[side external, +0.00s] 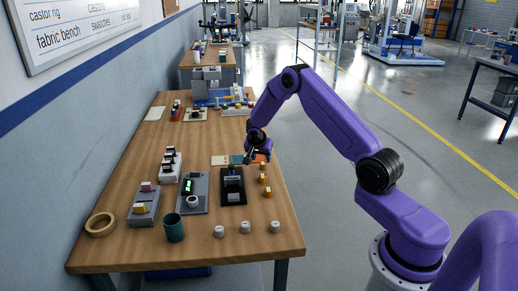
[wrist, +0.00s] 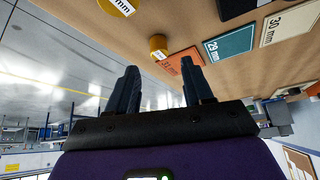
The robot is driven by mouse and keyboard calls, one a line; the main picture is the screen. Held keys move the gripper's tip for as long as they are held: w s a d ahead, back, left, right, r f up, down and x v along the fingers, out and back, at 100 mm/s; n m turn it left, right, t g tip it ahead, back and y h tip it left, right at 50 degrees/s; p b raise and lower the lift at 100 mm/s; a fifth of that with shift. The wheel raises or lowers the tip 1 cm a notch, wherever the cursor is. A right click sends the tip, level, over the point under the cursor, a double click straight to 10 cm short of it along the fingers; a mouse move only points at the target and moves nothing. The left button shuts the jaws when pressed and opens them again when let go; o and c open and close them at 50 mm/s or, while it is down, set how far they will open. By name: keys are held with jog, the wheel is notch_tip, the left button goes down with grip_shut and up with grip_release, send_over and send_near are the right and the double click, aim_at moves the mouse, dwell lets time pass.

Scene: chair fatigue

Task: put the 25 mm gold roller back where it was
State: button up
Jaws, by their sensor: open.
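Three gold rollers stand in a short row at the right edge of the wooden bench in the side view: a far one (side external: 263,166), a middle one (side external: 264,179) and a near one (side external: 267,194). The wrist view shows a gold roller (wrist: 158,46) near the orange card and a larger-looking one (wrist: 118,5) cut off at the top; I cannot read which is 25 mm. My gripper (side external: 247,157) is low over the cards beside the row; its spread fingers (wrist: 161,78) hold nothing in the wrist view.
An orange card (wrist: 184,63), a teal card (wrist: 229,43) and a cream card (wrist: 286,24) marked 30 mm lie on the bench. A black fixture (side external: 233,190) stands left of the gold rollers. White rollers (side external: 244,227) line the front, with a green cup (side external: 174,228) to their left.

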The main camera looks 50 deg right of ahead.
jog(key=s+a+r+n+y, duration=0.1)
jog(key=s+a+r+n, duration=0.1)
jog(key=a+r, duration=0.45)
jog(key=s+a+r+n, duration=0.25)
jog(key=a+r, duration=0.25)
jog(key=a, duration=0.3)
jog(key=s+a+r+n+y, duration=0.1)
jog(key=s+a+r+n, duration=0.1)
jog(key=s+a+n, duration=0.3)
jog(key=s+a+r+n+y, duration=0.1)
jog(key=s+a+r+n, duration=0.15)
jog(key=s+a, duration=0.3)
jog(key=s+a+r+n+g+y, duration=0.1)
jog(key=s+a+n, duration=0.1)
jog(key=s+n, duration=0.5)
jog(key=s+a+r+n+g+y, duration=0.1)
jog(key=s+n, duration=0.6)
jog(key=s, duration=1.3)
jog(key=a+r+y, duration=0.1)
jog(key=a, duration=0.1)
jog(key=shift+a, duration=0.35)
